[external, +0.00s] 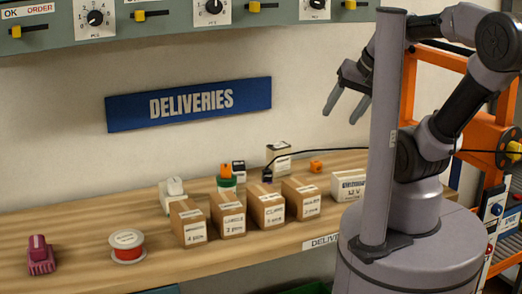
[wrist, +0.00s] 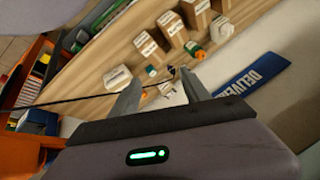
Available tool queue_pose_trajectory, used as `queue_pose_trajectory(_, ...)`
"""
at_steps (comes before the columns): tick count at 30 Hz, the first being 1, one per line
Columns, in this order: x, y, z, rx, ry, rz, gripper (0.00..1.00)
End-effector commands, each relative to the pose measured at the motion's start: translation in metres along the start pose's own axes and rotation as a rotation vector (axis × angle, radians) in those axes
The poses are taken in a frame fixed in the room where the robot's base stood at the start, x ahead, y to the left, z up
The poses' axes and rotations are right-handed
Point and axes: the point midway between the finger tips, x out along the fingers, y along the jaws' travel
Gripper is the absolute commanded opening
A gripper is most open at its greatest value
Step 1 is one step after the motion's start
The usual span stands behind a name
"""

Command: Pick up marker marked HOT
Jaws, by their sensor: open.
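I cannot read the word HOT on anything in either view, so I cannot tell which thing is the marker. Small items stand on the wooden shelf (external: 80,272): a green item with an orange top (external: 227,180), a small orange item (external: 317,166), a white item (external: 174,188) and a pink item (external: 40,256). My gripper (external: 346,106) is open and empty, raised in front of the wall above the shelf's right part. In the wrist view its two fingers (wrist: 160,88) are apart, with the shelf and small items beyond them.
Several brown labelled boxes (external: 228,214) line the shelf front. A red spool (external: 127,246) sits left of them, a white box (external: 348,187) right. A black cable (external: 320,150) crosses behind. A blue DELIVERIES sign (external: 190,104) is on the wall. An orange rack (external: 470,130) stands right.

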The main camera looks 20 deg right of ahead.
Motion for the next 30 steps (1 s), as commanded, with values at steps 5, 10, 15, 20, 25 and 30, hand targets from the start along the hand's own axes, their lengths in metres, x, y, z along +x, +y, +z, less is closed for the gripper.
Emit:
queue_pose_trajectory(5, 0.029, 0.0, -0.067, -0.092, -0.018, 0.048, 0.55)
queue_pose_trajectory(10, 0.125, 0.038, -0.182, -0.277, -0.054, 0.118, 0.55)
queue_pose_trajectory(15, 0.215, 0.096, -0.238, -0.41, -0.087, 0.16, 0.55)
queue_pose_trajectory(20, 0.252, 0.118, -0.249, -0.454, -0.1, 0.17, 0.55)
queue_pose_trajectory(25, 0.3, 0.128, -0.244, -0.455, -0.101, 0.17, 0.55)
queue_pose_trajectory(30, 0.346, 0.136, -0.242, -0.454, -0.101, 0.169, 0.55)
